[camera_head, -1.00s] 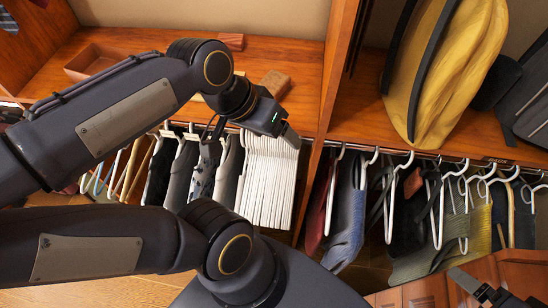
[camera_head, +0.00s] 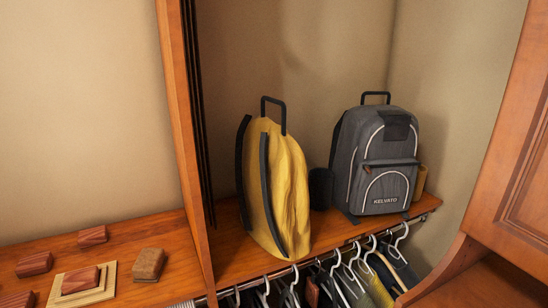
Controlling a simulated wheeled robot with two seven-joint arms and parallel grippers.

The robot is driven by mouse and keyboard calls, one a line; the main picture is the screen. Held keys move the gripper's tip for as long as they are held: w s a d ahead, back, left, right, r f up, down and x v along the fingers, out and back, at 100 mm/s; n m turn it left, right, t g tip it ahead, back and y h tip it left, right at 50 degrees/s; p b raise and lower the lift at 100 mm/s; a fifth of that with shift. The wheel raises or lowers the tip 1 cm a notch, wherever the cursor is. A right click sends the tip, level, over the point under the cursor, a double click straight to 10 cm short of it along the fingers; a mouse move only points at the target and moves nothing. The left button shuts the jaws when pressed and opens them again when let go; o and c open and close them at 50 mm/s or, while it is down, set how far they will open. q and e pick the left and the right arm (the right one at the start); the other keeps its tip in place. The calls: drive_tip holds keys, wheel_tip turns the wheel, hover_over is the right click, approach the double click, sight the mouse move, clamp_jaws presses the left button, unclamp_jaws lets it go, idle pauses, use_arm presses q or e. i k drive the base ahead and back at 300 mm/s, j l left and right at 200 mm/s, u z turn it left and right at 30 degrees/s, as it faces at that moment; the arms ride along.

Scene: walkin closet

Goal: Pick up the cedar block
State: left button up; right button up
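Several reddish-brown wooden blocks lie on the left shelf. One block (camera_head: 92,236) is at the back, another block (camera_head: 34,264) is further left, and a block (camera_head: 80,279) rests on a pale square wooden plate (camera_head: 106,290). One more block (camera_head: 18,300) is partly cut off at the bottom left. A browner block-like piece (camera_head: 148,263) with a lighter top lies to the right of the plate. I cannot tell which one is the cedar block. Neither of my grippers is in view.
An upright wooden divider (camera_head: 184,140) separates the left shelf from the right one. A yellow bag (camera_head: 280,190) and a grey backpack (camera_head: 380,165) stand on the right shelf. Clothes on white hangers (camera_head: 335,265) hang below. A wooden cabinet (camera_head: 510,190) is at right.

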sight(87, 279)
drive_tip(key=k+u, duration=0.2)
drive_tip(key=u, duration=1.3)
drive_tip(key=i+j+u, duration=0.25)
drive_tip(key=j+u, duration=0.15)
drive_tip(key=i+j+u, duration=0.25)
drive_tip(key=u, duration=0.15)
